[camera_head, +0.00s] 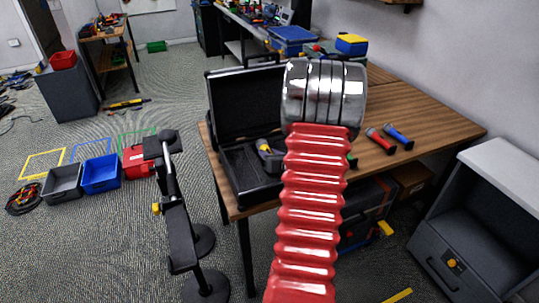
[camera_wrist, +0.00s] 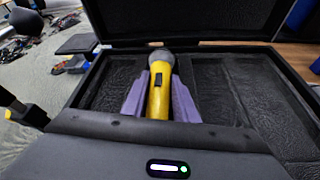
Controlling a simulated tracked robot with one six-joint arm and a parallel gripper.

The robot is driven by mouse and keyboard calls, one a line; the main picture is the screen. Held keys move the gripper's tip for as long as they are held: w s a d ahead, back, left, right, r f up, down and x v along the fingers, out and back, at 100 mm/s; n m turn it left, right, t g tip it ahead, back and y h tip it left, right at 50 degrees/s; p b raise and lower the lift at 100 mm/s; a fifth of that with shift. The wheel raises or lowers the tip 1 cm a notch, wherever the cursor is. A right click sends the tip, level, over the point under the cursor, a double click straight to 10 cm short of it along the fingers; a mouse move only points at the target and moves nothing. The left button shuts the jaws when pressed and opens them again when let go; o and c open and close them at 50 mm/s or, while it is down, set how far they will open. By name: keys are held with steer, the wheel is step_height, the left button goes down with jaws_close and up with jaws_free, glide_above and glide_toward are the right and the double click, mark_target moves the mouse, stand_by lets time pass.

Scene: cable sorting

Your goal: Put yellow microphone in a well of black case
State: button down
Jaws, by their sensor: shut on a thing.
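The black case (camera_head: 243,105) stands open on the wooden table, its lid raised at the back. In the wrist view its dark lined interior (camera_wrist: 238,95) has wells divided by ridges. The yellow microphone (camera_wrist: 158,104), with a grey head, lies between the purple fingers of my gripper (camera_wrist: 160,88), which are shut on its body. Its head points toward the lid. It is over or in the middle part of the case; I cannot tell whether it touches the bottom. In the head view the microphone (camera_head: 264,146) shows at the case, and my red arm hides most of my gripper.
A red microphone (camera_head: 380,141) and a blue microphone (camera_head: 398,137) lie on the table (camera_head: 440,120) to the right. Something green shows partly behind my arm. The raised lid (camera_wrist: 190,20) stands close beyond the microphone. The table's right part is mostly clear.

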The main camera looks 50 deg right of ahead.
steer(key=shift+f, duration=0.7)
steer(key=c, duration=1.7)
jaws_free()
steer(key=shift+r, duration=0.55)
steer(key=shift+s+a+r, duration=0.15)
steer(key=shift+s+r, duration=0.05)
steer(key=shift+s, duration=0.1)
steer(key=v, duration=1.1)
steer(key=shift+s, duration=0.1)
